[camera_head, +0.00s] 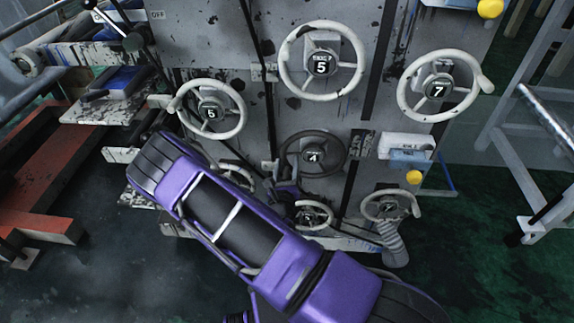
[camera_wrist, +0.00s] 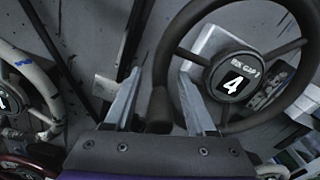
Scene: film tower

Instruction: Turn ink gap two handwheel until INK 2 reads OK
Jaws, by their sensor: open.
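The dark handwheel (camera_head: 340,155) is on the grey panel in the head view, with a white 4 on its black hub. In the wrist view the same dark handwheel (camera_wrist: 172,45) fills the upper right, and its hub label looks like an ink gap label, the last character too small to read surely. My gripper (camera_wrist: 160,75) is open, its two pale fingers on either side of the wheel's dark handle (camera_wrist: 158,112). I cannot tell whether either finger touches it. My purple arm hides part of the lower panel in the head view. I see no readable INK 2 reading.
Pale handwheels marked 6 (camera_head: 240,122), 5 (camera_head: 287,62) and 7 (camera_head: 402,98) surround the dark one. Smaller pale wheels (camera_head: 372,207) sit below. A ladder-like frame (camera_head: 505,150) stands at right.

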